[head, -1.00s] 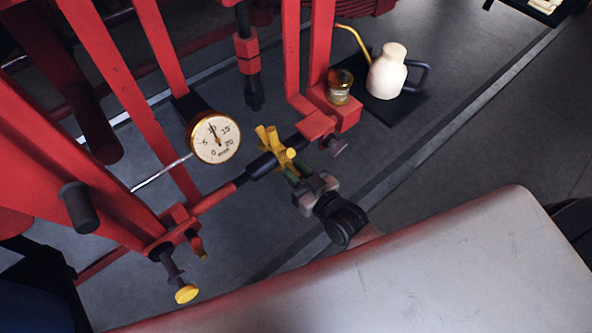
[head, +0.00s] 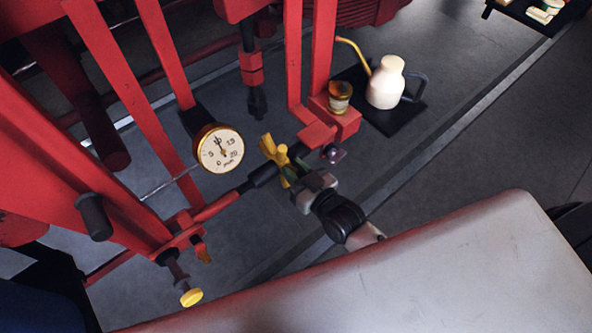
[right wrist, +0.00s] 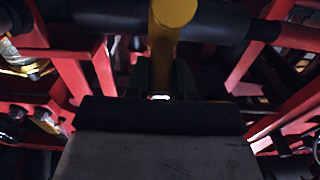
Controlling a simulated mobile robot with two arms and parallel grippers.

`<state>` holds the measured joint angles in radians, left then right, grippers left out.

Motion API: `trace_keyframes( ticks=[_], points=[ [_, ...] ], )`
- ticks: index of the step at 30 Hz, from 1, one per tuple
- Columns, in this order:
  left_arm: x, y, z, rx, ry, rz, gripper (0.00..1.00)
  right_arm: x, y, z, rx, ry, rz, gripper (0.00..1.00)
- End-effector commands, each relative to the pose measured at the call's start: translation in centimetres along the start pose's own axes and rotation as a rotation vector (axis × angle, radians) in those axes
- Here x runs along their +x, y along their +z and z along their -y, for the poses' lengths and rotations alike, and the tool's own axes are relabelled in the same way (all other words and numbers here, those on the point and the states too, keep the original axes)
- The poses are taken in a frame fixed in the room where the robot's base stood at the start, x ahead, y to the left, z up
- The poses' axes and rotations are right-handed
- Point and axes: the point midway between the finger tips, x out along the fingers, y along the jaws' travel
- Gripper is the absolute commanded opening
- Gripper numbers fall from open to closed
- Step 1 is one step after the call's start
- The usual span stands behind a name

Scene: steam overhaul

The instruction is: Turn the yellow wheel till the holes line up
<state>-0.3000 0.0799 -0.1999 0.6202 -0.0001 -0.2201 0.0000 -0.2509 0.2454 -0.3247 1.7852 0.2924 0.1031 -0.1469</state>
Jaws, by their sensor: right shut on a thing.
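The yellow wheel (head: 269,145) sits on a dark and red horizontal shaft, right of the round gauge, in the head view. Its spokes stick out, one with a rounded knob end. My right gripper (head: 289,172) reaches it from the lower right and is shut on the yellow wheel at its near side. In the right wrist view, a yellow part of the wheel (right wrist: 172,28) runs down between my dark green fingers (right wrist: 160,92). The holes cannot be made out in either view. My left gripper is not in view.
A round gauge (head: 219,149) stands left of the wheel. A small yellow knob (head: 191,297) is at lower left. A cream oil can (head: 385,84) and a small jar (head: 340,97) stand at the back. Red frame bars surround the shaft. A pale curved surface (head: 430,270) fills the front.

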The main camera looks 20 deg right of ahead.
Motion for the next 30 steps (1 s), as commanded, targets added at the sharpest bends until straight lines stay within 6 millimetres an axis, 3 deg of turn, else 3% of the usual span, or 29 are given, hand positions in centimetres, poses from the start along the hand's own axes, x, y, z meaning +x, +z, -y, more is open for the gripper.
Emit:
trace_keyframes(
  ticks=[15,30],
  points=[
    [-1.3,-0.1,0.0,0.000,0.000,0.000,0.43,1.0,-2.0,-0.1,-0.002,0.003,-0.019,0.00],
    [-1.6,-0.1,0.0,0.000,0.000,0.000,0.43,1.1,-1.9,-0.1,-0.001,0.002,-0.016,0.00]
  ],
)
